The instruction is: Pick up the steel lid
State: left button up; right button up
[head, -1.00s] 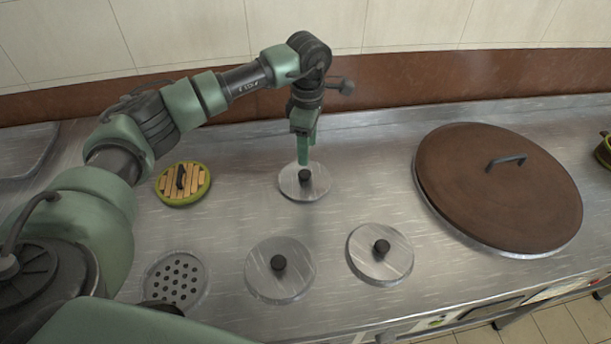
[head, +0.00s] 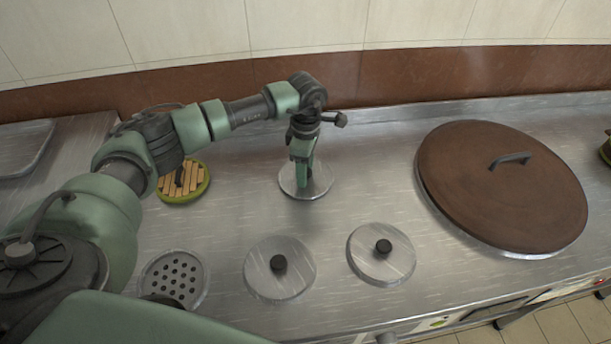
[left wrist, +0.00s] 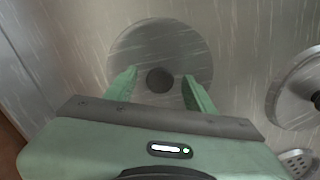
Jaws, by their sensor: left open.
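Three round steel lids with dark knobs lie on the steel counter. The back steel lid (head: 321,188) lies under my left gripper (head: 304,185). In the left wrist view this lid (left wrist: 190,45) shows with its dark knob (left wrist: 159,80) between the two fingertips of my left gripper (left wrist: 160,85). The fingers are open, with a gap on either side of the knob. In the head view the gripper hides the knob. The front-left steel lid (head: 262,281) and the front-right steel lid (head: 366,262) lie nearer the counter's front edge. My right gripper is not in view.
A large brown round lid (head: 480,205) with a dark handle lies at the right. A yellow-green rimmed piece with wooden slats (head: 193,184) is left of the back lid. A perforated steel disc (head: 174,279) is at the front left. A brown backsplash (head: 390,80) bounds the back.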

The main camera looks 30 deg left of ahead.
pick_arm(q)
grip_shut()
jog(key=shift+r, duration=0.15)
